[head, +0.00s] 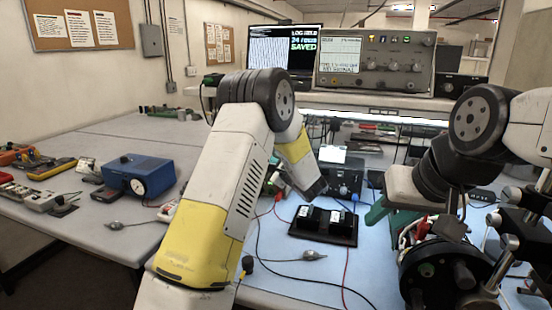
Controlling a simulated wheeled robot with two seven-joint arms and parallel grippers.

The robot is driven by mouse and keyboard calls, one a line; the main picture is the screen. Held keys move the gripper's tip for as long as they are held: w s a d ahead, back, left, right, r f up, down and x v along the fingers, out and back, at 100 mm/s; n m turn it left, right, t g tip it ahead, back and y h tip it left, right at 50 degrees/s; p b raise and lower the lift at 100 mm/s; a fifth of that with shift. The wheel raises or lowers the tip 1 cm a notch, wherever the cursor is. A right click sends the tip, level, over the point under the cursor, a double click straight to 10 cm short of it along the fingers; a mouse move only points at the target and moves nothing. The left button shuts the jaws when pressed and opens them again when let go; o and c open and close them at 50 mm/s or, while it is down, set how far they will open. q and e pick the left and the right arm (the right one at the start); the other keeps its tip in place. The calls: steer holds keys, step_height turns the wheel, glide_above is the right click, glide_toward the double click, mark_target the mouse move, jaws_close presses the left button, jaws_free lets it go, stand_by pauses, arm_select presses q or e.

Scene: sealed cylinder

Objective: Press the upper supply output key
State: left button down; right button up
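A beige bench instrument (375,62) stands on the raised shelf at the back, with a lit screen, round knobs and a row of small coloured keys. I cannot tell which key is the supply output key. A smaller dark box (347,182) with knobs sits below on the blue mat, partly behind my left forearm. My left forearm reaches down near that box; its gripper fingers cannot be made out. My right gripper (449,227) is a dark shape pointing down above a round black unit (447,272) at the right; its opening is unclear. Neither gripper is seen touching the shelf instrument.
A monitor (283,50) reads "LOG HELD, 24 recs, SAVED". A black twin block (324,224) lies on the blue mat with cables around it. A blue box (138,175) with a dial and several hand meters stand at left. Dark posts (512,225) stand at right.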

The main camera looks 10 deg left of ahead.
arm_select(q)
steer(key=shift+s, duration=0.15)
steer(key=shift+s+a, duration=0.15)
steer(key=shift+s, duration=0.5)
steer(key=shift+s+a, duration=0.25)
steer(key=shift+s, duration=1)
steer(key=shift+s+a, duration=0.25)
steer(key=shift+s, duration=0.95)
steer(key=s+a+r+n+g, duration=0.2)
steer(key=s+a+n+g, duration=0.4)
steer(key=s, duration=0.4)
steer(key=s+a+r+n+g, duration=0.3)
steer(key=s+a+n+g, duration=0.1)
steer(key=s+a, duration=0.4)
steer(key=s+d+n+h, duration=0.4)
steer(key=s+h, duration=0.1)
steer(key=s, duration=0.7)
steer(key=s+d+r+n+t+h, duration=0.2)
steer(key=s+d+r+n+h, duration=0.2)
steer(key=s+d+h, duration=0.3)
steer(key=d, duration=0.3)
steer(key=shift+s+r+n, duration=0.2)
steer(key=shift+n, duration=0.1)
